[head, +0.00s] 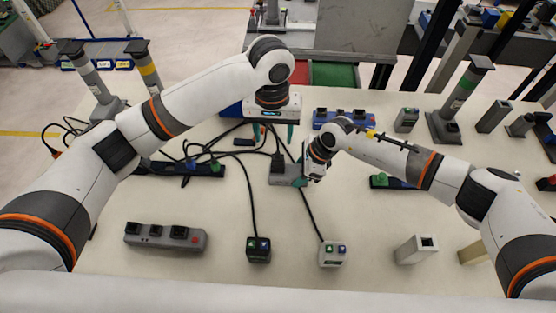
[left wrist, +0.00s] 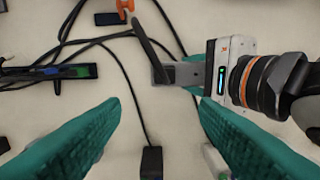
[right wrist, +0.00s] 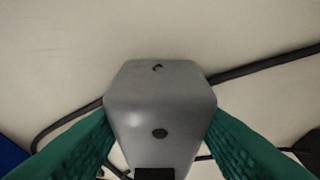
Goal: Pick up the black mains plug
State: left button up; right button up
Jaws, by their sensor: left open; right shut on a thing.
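The black mains plug (head: 277,164) stands in the left end of a small grey socket block (head: 290,178), with a black cable running up from it. My right gripper (head: 303,182) is shut on this block. In the right wrist view the block (right wrist: 160,105) sits between both teal fingers, and a dark piece, perhaps the plug, shows at the bottom edge. My left gripper (head: 276,134) is open and empty, above and behind the plug. In the left wrist view its fingers (left wrist: 158,106) are wide apart, with the block (left wrist: 180,73) beyond them.
A black strip (head: 205,170) with cables lies at left and a blue strip (head: 343,120) at the back. A grey strip (head: 165,237) and two button boxes (head: 258,250) (head: 333,254) stand in front. Loose cables cross the middle; the front table has bare patches.

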aim_at(277, 153)
pick_arm(q)
notch_tip(277, 153, down, 7)
jog(key=shift+r, duration=0.2)
jog(key=f, duration=0.2)
jog(key=w+f, duration=0.1)
jog(key=f, duration=0.1)
jog(key=shift+d, duration=0.4)
jog(key=shift+f, duration=0.6)
jog(key=c, duration=1)
